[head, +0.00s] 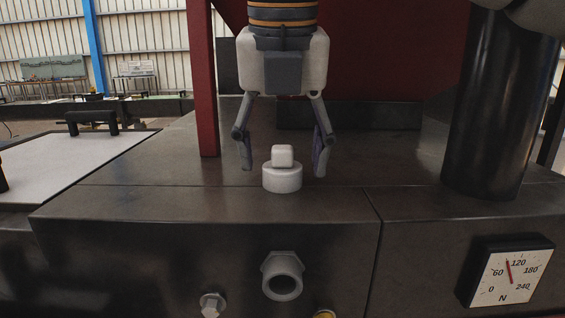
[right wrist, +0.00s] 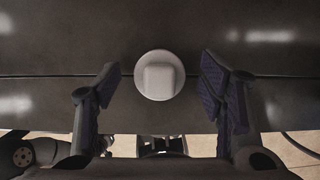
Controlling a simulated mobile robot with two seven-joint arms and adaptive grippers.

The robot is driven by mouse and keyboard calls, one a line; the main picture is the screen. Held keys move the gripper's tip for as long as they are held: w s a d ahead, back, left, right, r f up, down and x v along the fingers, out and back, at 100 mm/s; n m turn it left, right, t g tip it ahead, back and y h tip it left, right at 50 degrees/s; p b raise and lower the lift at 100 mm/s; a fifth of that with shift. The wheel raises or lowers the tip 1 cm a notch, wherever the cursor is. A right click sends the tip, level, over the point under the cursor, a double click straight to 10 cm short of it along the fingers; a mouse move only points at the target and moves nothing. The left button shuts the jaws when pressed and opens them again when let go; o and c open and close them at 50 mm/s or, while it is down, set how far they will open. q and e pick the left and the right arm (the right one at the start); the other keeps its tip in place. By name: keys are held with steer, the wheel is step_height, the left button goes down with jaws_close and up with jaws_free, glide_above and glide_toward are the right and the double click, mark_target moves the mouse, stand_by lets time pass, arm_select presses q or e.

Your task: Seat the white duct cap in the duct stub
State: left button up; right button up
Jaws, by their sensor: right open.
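The white duct cap (head: 283,179) stands upright on the dark machine top, with its square knob (head: 282,156) facing up. The cap also shows from above in the right wrist view (right wrist: 159,75). My right gripper (head: 282,168) points down with its fingers open, one on each side of the cap and apart from it. In the right wrist view the fingertips (right wrist: 162,78) flank the cap with clear gaps. The grey duct stub (head: 284,276) sticks out of the front face below the cap, its round mouth open and empty. My left gripper is not in view.
A dial gauge (head: 506,271) is on the front face at right, and a bolt head (head: 212,305) is left of the stub. A thick black column (head: 499,115) stands at right and a red post (head: 202,80) at back left. The top around the cap is clear.

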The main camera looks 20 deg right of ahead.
mark_target(282, 146)
steer(key=shift+f, duration=0.1)
steer(key=c, duration=1.1)
steer(key=shift+r, duration=0.35)
steer(key=v, duration=0.3)
steer(key=shift+r, duration=0.25)
steer(key=s+a+r, duration=0.1)
steer(key=s+r, duration=0.2)
steer(key=s, duration=0.1)
steer(key=s+a+r, duration=0.1)
steer(key=s+r, duration=0.2)
steer(key=s, duration=0.1)
steer(key=s+a+r, duration=0.1)
steer(key=s+r, duration=0.2)
steer(key=s, duration=0.1)
steer(key=shift+s+a, duration=0.35)
steer(key=shift+s, duration=0.05)
